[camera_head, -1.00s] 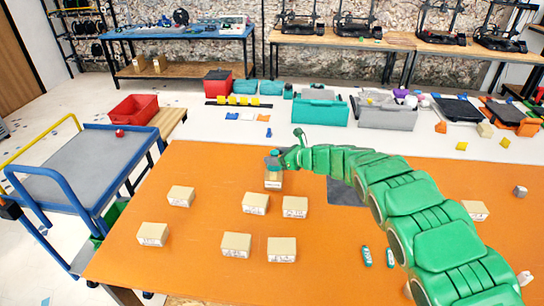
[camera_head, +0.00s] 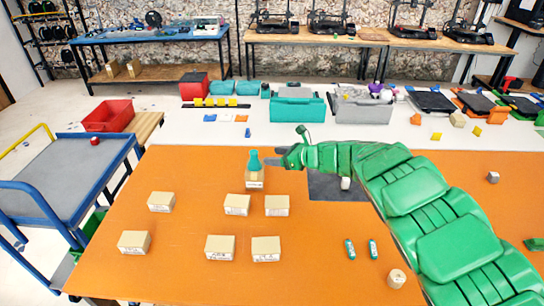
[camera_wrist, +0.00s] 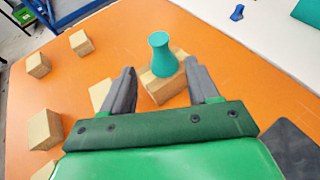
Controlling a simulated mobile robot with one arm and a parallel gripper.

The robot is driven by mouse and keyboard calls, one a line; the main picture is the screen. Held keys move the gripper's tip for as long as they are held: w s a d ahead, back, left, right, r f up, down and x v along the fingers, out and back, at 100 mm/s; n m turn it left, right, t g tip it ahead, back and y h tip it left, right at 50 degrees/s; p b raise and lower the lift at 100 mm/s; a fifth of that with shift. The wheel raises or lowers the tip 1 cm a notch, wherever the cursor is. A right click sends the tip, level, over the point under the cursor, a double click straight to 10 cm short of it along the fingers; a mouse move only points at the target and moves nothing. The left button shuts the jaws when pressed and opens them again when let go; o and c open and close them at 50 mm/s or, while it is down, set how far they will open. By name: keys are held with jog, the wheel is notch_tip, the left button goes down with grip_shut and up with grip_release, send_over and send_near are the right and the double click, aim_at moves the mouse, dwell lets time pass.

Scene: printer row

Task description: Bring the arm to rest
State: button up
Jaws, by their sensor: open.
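My gripper (camera_head: 283,161) is at the end of my green arm, over the orange table (camera_head: 190,172). Its two grey fingers are open and empty in the wrist view (camera_wrist: 160,66). A teal flared piece (camera_head: 254,160) stands upright on a small cardboard box (camera_head: 254,180), just left of my fingertips. In the wrist view the teal piece (camera_wrist: 160,54) and its box (camera_wrist: 168,85) lie ahead of the open fingers, with a gap visible in the head view. The arm is stretched out from the lower right.
Several cardboard boxes (camera_head: 237,205) stand on the left half of the table. A dark grey mat (camera_head: 325,188) lies under my arm, with a small pale piece on it. Two small teal items (camera_head: 350,250) lie nearer. A blue cart (camera_head: 50,180) stands left.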

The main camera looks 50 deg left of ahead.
jog(key=shift+d, duration=0.1)
dwell(0.6)
